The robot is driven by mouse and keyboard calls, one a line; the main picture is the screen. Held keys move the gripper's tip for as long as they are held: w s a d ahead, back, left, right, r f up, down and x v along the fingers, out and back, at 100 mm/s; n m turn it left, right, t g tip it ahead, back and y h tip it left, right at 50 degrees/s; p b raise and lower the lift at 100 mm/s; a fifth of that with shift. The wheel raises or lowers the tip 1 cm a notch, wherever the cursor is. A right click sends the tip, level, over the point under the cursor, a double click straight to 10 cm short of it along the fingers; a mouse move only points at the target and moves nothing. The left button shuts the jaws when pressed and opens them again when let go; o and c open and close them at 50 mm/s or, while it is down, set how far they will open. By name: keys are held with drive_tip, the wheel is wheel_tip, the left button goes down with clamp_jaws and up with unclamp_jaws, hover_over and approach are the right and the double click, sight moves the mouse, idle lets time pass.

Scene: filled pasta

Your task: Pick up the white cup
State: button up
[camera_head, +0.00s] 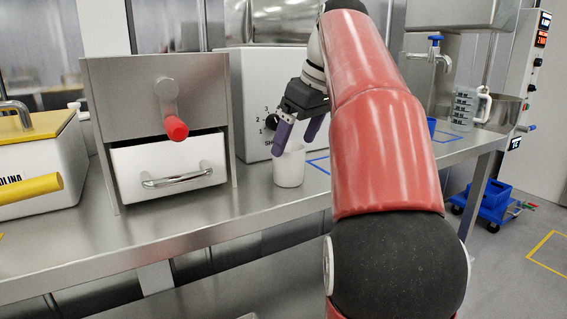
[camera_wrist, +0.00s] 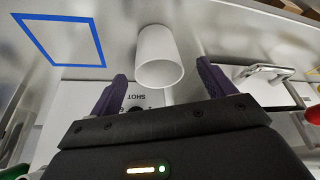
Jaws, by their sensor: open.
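The white cup (camera_head: 289,167) stands upright on the steel counter in the head view, in front of the white machine with a dial. In the wrist view the cup (camera_wrist: 158,60) is at the top middle, with its open rim facing the camera. My gripper (camera_head: 299,137) is open, its purple fingers pointing down at the cup's rim. In the wrist view the gripper's fingers (camera_wrist: 160,80) lie to the left and right of the cup, with space on both sides. No contact with the cup shows.
A steel housing (camera_head: 112,85) with a red-tipped handle and a white drawer (camera_head: 160,187) stands left of the cup. The white dial machine (camera_head: 243,125) is close behind. A clear jug (camera_head: 464,110) stands far right. The counter (camera_head: 215,222) in front is clear.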

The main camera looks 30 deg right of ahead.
sight(286, 163)
drive_tip(key=b+x, duration=0.1)
drive_tip(key=x, duration=0.6)
drive_tip(key=shift+w, duration=0.15)
drive_tip(key=c, duration=1.1)
